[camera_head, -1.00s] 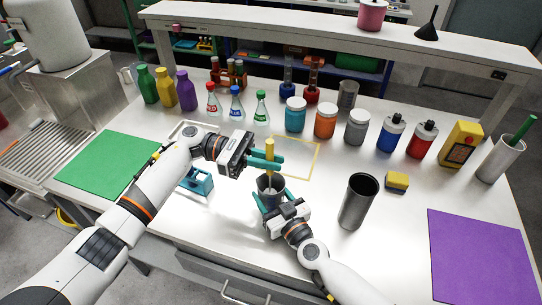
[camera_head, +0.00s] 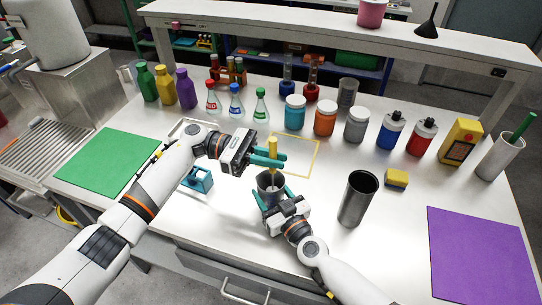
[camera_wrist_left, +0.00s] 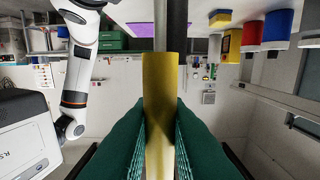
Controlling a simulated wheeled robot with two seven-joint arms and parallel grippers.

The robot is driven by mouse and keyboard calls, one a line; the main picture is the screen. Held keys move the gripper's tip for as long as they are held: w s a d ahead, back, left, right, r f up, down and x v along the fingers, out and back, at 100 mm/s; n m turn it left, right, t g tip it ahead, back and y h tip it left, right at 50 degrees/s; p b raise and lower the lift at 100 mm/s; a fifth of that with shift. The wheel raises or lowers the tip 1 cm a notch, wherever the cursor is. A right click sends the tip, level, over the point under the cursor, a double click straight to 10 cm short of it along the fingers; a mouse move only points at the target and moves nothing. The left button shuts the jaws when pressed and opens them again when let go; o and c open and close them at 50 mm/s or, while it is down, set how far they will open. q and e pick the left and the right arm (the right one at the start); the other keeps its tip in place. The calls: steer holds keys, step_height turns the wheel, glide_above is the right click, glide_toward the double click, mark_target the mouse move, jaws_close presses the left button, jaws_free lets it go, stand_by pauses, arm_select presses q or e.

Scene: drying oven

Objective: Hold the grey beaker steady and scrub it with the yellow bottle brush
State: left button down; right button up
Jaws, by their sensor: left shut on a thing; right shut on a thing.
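The yellow bottle brush (camera_head: 273,146) stands roughly upright near the middle of the table, its lower end inside the mouth of the grey beaker (camera_head: 266,181). My left gripper (camera_head: 268,157) is shut on the brush's yellow handle, above the beaker. In the left wrist view the handle (camera_wrist_left: 159,85) sits between the teal fingers (camera_wrist_left: 160,135). My right gripper (camera_head: 271,192) is shut on the beaker from the front, one finger on each side. The brush head is hidden inside the beaker, and the right gripper covers part of the beaker's lower body.
A tall dark metal cup (camera_head: 357,200) stands to the right, with a yellow sponge (camera_head: 396,178) beyond it. A yellow outlined square (camera_head: 300,155) lies behind the grippers. Flasks and jars (camera_head: 325,118) line the back. A blue holder (camera_head: 198,180) is left, near my left arm.

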arm_select(q)
steer(key=shift+w+a, duration=0.25)
steer(key=shift+w, duration=0.25)
steer(key=shift+w+a, duration=0.25)
steer(key=shift+w, duration=0.2)
steer(key=shift+s, duration=0.1)
steer(key=shift+s+d, duration=0.5)
steer(key=shift+s, duration=0.35)
steer(key=shift+w+a, duration=0.1)
steer(key=shift+w, duration=0.05)
steer(key=shift+w+a+f, duration=0.1)
steer(key=shift+w+a, duration=0.1)
steer(key=shift+w, duration=0.15)
step_height(320, 180, up, 12)
stand_by(0.3)
